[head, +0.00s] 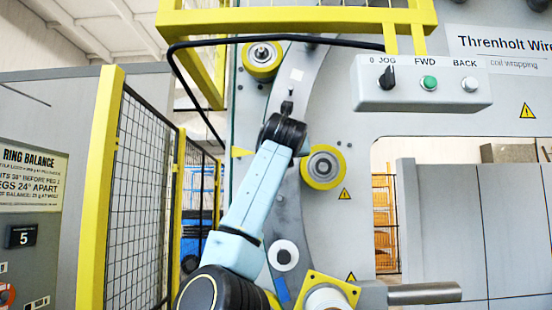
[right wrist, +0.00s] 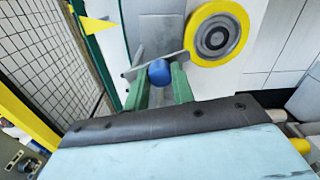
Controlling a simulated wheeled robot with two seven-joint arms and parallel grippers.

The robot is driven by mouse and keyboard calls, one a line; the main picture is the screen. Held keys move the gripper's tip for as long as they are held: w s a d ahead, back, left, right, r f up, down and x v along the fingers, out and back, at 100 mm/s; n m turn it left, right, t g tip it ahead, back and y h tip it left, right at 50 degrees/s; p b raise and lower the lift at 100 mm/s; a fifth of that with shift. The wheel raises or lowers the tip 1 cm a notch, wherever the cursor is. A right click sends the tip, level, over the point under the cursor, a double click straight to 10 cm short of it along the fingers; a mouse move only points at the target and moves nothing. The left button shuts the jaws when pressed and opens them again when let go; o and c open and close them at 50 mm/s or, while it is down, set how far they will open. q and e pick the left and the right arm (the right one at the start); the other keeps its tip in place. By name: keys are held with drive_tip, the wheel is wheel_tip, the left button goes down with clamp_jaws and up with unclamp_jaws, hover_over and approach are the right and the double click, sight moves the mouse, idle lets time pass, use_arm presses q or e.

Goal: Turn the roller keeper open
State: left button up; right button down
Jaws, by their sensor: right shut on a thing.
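In the right wrist view, the keeper is a flat grey bar (right wrist: 138,70) with a blue knob (right wrist: 160,73). The bar lies slanted, and its right end meets the lower left rim of a yellow roller (right wrist: 217,34) in the picture. My right gripper (right wrist: 161,78) has its two green fingers on either side of the knob and is shut on it. In the head view, my light blue arm reaches up to the machine's curved grey ring (head: 290,215). Its black wrist hides the fingers and the keeper there. My left gripper is not in view.
Yellow rollers sit at the upper ring (head: 262,58) and right of my wrist (head: 323,167). A control box (head: 422,87) with a JOG switch hangs upper right. A yellow-framed mesh fence (head: 138,195) stands left. A black tube (head: 215,42) runs above my arm.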

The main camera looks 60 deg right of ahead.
drive_tip(key=c, duration=1.2)
unclamp_jaws()
drive_tip(key=shift+o, duration=0.2)
drive_tip(key=shift+a, duration=0.1)
drive_tip(key=b+v, duration=0.5)
drive_tip(key=v, duration=0.8)
drive_tip(key=shift+s, duration=0.2)
